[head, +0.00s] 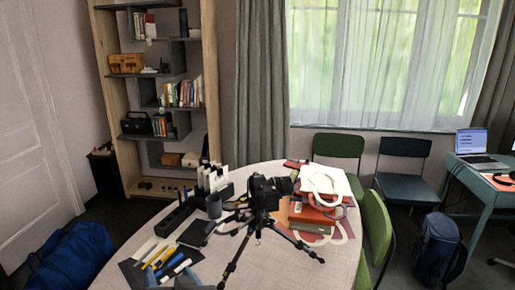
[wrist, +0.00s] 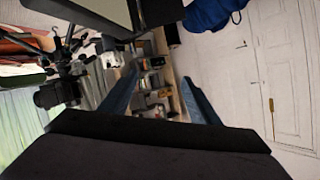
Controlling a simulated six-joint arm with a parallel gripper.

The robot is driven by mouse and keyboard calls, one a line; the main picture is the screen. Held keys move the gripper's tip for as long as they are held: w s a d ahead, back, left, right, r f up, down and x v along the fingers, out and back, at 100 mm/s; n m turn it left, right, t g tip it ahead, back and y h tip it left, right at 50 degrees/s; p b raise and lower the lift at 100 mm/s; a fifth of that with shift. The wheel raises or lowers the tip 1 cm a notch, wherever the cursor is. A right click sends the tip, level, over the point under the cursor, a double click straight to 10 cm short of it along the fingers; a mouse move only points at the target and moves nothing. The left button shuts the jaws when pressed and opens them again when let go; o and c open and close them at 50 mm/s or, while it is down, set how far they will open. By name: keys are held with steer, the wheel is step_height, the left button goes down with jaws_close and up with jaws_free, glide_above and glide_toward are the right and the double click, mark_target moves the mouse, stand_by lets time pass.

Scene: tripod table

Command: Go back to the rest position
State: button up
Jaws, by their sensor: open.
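My gripper (wrist: 158,85) shows in the wrist view as two blue-grey fingers set wide apart with nothing between them. It is open and empty. A blue-grey shape at the bottom edge of the head view, by the table's near side, may be part of it, but I cannot tell. The wrist picture is turned over, with the tabletop along its upper edge and the bookshelf seen beyond the fingers.
A black camera on a tripod (head: 262,195) stands on the round table (head: 290,268). Red books and a white bag (head: 320,185) lie right of it. Markers (head: 165,262) lie at front left. Green chair (head: 376,235) stands at right; blue bag (head: 75,255) lies on the floor.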

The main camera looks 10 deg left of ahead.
steer(key=d+n+g+h+p, duration=0.2)
steer(key=d+g, duration=0.1)
steer(key=d, duration=0.9)
steer(key=s+d+f+m+g+h+b, duration=0.25)
steer(key=s+d+f+b, duration=0.2)
steer(key=d+f, duration=0.5)
steer(key=s+d+f+m+g+h+b, duration=0.1)
steer(key=s+d+f+g+h+b, duration=0.25)
steer(key=d+f, duration=0.65)
steer(key=s+d+f+m+g+h+b, duration=0.15)
steer(key=s+d+f+b, duration=0.25)
steer(key=d+f+b, duration=0.55)
step_height(320, 180, up, 12)
steer(key=a+y+p, duration=0.1)
steer(key=p, duration=1.5)
steer(key=shift+a, duration=0.4)
steer(key=shift+f+g, duration=0.15)
steer(key=shift+g, duration=0.1)
step_height(320, 180, down, 44)
steer(key=b, duration=4.4)
steer(key=shift+r, duration=0.2)
